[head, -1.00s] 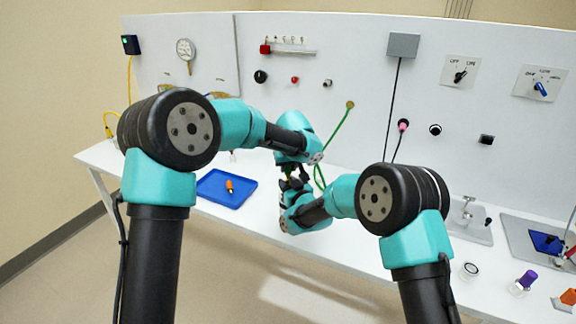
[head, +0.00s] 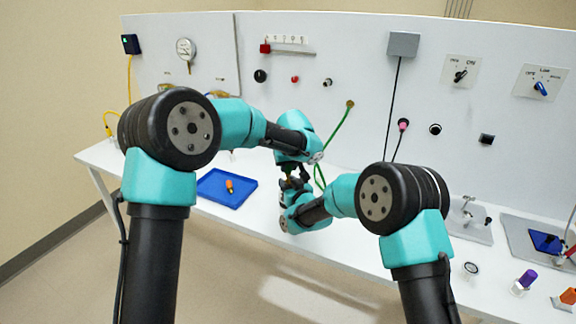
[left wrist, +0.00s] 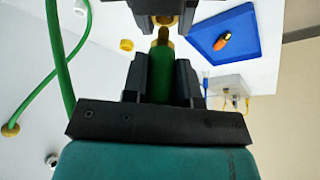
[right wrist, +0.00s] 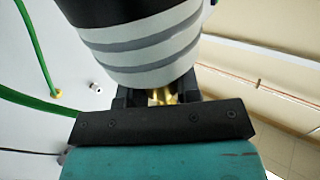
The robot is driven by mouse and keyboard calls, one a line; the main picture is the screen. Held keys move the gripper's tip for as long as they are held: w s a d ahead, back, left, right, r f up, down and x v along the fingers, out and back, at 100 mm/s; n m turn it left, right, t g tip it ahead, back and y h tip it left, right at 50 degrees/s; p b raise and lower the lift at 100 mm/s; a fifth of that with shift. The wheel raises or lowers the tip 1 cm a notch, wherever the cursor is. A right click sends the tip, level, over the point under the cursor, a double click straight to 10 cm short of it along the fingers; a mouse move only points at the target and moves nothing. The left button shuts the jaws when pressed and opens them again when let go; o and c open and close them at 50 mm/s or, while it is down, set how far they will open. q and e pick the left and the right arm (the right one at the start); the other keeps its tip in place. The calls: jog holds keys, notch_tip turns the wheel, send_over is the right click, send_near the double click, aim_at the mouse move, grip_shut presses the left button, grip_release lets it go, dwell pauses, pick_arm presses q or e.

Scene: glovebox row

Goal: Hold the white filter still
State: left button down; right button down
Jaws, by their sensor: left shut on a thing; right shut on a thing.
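The white filter (right wrist: 145,45) is a white cylinder with grey bands, large in the right wrist view. My right gripper (right wrist: 160,95) is shut on it, with a brass fitting (right wrist: 163,95) showing between the fingers. My left gripper (left wrist: 162,78) is shut on a green plug (left wrist: 161,82) with a brass tip. In the left wrist view the tip points at a brass ring (left wrist: 165,20) between dark jaws, close by; I cannot tell whether they touch. In the head view both grippers meet mid-bench, left (head: 291,172) above right (head: 296,185), and the filter is mostly hidden.
A green hose (head: 336,132) runs from the wall panel down beside the grippers. A blue tray (head: 226,199) with an orange part (head: 229,186) lies to the left. A purple-capped vial (head: 525,281) stands at the right. The front middle bench is largely clear.

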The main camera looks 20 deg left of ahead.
pick_arm(q)
jog(key=shift+f, duration=1.2)
dwell(0.7)
jog(key=shift+r, duration=0.8)
jog(key=shift+f, duration=1)
dwell(1.5)
jog(key=c, duration=0.8)
grip_release()
jog(key=v, duration=1.2)
